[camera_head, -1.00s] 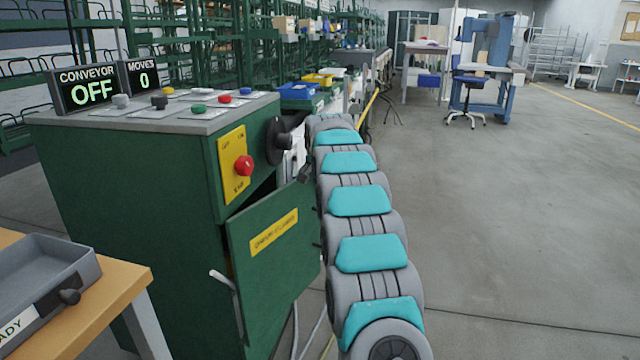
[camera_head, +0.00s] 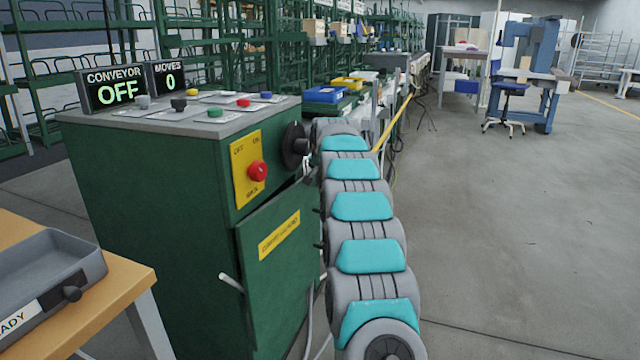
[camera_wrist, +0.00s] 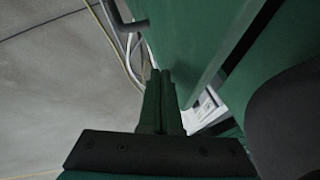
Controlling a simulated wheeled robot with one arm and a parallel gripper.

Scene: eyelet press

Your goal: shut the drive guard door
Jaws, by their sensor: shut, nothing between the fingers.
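The drive guard door (camera_head: 280,280) is a green panel with a yellow label, low on the front of the green cabinet (camera_head: 140,220). A pale lever handle (camera_head: 231,283) sticks out at its left edge. My arm largely hides the gripper in the head view.
A red knob (camera_head: 257,171) on a yellow plate and a black round knob (camera_head: 295,145) sit above the door. The display (camera_head: 115,90) reads CONVEYOR OFF. A wooden table (camera_head: 100,325) with a grey tray (camera_head: 75,255) stands at left.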

